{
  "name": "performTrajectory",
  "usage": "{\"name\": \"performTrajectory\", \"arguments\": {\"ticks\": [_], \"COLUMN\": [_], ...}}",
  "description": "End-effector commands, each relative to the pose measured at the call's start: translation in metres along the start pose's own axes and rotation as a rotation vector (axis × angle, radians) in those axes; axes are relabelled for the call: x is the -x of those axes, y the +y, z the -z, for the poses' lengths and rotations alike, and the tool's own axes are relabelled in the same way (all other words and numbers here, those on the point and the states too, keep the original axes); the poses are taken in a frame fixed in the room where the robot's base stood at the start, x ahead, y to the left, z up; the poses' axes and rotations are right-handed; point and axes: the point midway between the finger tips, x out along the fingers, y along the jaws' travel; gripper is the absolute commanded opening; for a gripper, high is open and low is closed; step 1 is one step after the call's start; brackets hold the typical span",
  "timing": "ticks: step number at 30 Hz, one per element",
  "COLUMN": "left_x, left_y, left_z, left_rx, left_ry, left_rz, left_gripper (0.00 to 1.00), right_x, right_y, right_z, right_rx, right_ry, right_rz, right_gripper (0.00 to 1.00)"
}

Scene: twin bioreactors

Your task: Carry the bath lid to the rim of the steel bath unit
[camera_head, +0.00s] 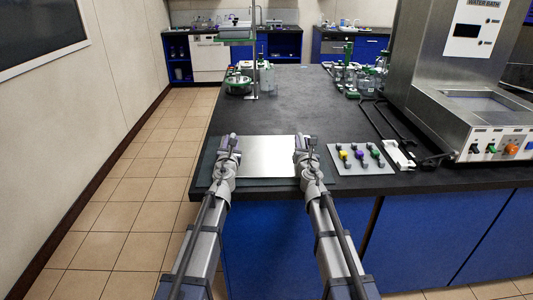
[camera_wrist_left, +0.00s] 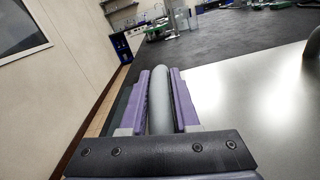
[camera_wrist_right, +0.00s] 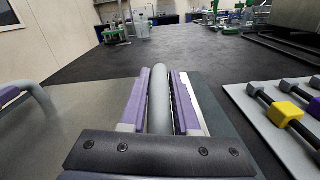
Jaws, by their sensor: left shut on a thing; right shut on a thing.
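The bath lid (camera_head: 268,158) is a flat steel plate with a grey bar handle at each side. It is over a dark mat (camera_head: 209,160) at the near edge of the black bench; I cannot tell if it touches the mat. My left gripper (camera_head: 230,143) is shut on the lid's left handle (camera_wrist_left: 160,105). My right gripper (camera_head: 306,143) is shut on the right handle (camera_wrist_right: 159,100). The steel bath unit (camera_head: 476,112) stands at the right of the bench, marked WATER BATH, with a rectangular opening (camera_head: 487,101) in its top.
A grey panel (camera_head: 352,170) with yellow, purple and green knobbed pieces lies right of the lid. Black rods (camera_head: 393,125) and a white piece (camera_head: 398,154) lie before the bath unit. Glassware (camera_head: 360,78) and a stand (camera_head: 253,60) are farther back. The bench middle is clear.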

Motion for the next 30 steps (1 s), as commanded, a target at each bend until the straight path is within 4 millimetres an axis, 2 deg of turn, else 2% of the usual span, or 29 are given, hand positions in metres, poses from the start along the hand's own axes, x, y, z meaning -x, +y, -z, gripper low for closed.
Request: {"name": "performTrajectory", "arguments": {"ticks": [3, 30], "left_x": [0.0, 0.0005], "left_y": [0.0, -0.0008], "left_z": [0.0, -0.0002], "left_rx": [0.0, -0.001], "left_ry": [0.0, 0.0], "left_rz": [0.0, 0.003], "left_gripper": [0.0, 0.0], "right_x": [0.0, -0.0005], "right_y": [0.0001, -0.0004], "right_z": [0.0, -0.0001], "right_rx": [0.0, -0.001], "right_ry": [0.0, 0.0], "right_rz": [0.0, 0.002], "right_gripper": [0.0, 0.0]}}
